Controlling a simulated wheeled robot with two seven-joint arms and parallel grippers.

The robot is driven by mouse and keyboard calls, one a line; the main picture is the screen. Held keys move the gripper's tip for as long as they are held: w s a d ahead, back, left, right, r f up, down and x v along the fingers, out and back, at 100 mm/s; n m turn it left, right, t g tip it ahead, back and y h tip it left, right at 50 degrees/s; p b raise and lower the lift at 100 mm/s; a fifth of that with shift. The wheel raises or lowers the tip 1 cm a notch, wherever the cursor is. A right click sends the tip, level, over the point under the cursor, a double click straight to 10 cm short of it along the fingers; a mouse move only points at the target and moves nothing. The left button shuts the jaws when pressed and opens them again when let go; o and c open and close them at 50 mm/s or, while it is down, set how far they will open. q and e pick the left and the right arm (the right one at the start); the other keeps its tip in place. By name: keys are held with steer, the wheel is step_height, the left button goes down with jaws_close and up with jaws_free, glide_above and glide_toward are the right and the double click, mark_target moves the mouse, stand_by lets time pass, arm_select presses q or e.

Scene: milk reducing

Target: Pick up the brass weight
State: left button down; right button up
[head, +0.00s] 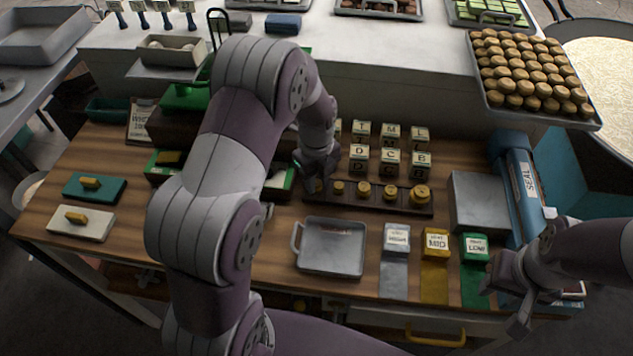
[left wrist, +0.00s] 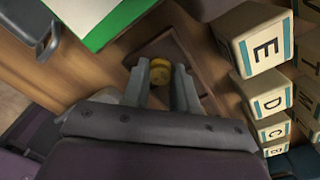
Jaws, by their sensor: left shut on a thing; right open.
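A row of round brass weights stands on a dark wooden strip (head: 350,201) in the middle of the workbench; the visible ones include a brass weight (head: 363,190) and a larger one at the right end (head: 420,196). My left gripper (head: 317,184) is at the left end of this strip. In the left wrist view a small brass weight (left wrist: 160,68) sits between the two fingertips, which are shut on it. In the head view that weight is mostly hidden by the gripper. My right gripper (head: 507,300) is open and empty at the lower right.
Lettered blocks (head: 390,160) stand just behind the strip; one block (left wrist: 262,48) is close beside my left fingers. A grey square pan (head: 332,247) lies in front, with grey, yellow and green labelled blocks to its right. A blue sealer (head: 518,190) stands at right.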

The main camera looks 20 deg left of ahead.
arm_select(q)
steer(key=shift+r, duration=0.1)
steer(key=shift+a+r, duration=0.1)
steer(key=shift+r, duration=0.2)
steer(key=r, duration=0.2)
steer(key=s+r+b, duration=0.1)
steer(key=shift+r, duration=0.4)
steer(key=s+d+r+b, duration=0.2)
steer(key=s+r, duration=0.4)
steer(key=s, duration=0.4)
steer(key=shift+s+d+r, duration=0.2)
steer(key=shift+d, duration=0.2)
